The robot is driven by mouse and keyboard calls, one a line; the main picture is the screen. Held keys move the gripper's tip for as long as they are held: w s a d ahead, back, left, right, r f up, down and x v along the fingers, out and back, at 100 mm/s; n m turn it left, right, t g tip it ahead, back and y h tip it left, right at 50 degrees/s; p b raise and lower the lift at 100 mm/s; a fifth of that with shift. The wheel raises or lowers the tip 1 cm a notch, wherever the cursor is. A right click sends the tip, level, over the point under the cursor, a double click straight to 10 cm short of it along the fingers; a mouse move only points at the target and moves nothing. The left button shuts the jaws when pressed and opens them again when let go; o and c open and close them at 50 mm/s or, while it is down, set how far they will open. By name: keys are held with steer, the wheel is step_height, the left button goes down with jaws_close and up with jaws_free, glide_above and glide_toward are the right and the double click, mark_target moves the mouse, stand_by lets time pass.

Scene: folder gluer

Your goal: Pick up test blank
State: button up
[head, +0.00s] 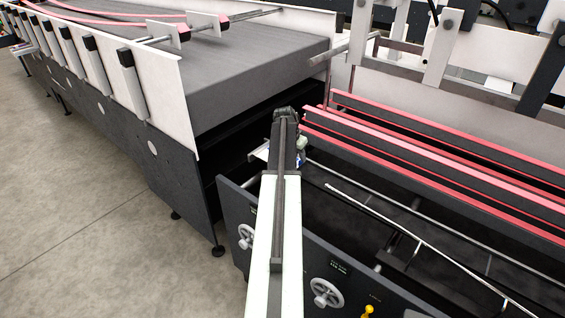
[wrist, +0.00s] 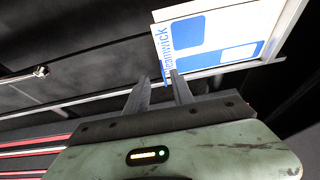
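A flat white and blue printed blank (wrist: 207,58) with the lettering "teamwick" shows at the upper right of the wrist view. My gripper (wrist: 158,76) is open and empty, its two fingers apart and pointing toward the blank's lettered edge. The right fingertip appears close to the blank's near corner; I cannot tell whether they touch. In the head view my gripper (head: 290,148) is at the end of my arm, between the machine sections, with its fingers hidden. Only a small pale edge shows beside it there, and I cannot tell whether that is the blank.
The blank lies against a light grey ledge (wrist: 287,38). Red-edged belts (head: 430,165) run to the right of my arm. A dark side panel with handwheels (head: 327,293) stands in front. A wide grey conveyor (head: 250,80) lies behind left. Open floor (head: 70,210) is at left.

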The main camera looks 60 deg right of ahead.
mark_target(299, 159)
steer(key=b+x, duration=0.1)
steer(key=x, duration=0.1)
steer(key=b+x, duration=0.2)
steer(key=shift+w+d+f, duration=0.1)
steer(key=shift+w+f, duration=0.1)
steer(key=shift+r, duration=0.25)
jaws_close()
steer(key=shift+p, duration=0.3)
steer(key=shift+r+p, duration=0.6)
steer(key=shift+r, duration=0.05)
step_height(299, 159, up, 3)
steer(key=p, duration=0.3)
steer(key=s+a, duration=0.3)
steer(key=a, duration=0.4)
steer(key=s+a, duration=0.4)
steer(key=a, duration=0.3)
steer(key=shift+a+r+p, duration=0.3)
steer(key=shift+r+p, duration=0.05)
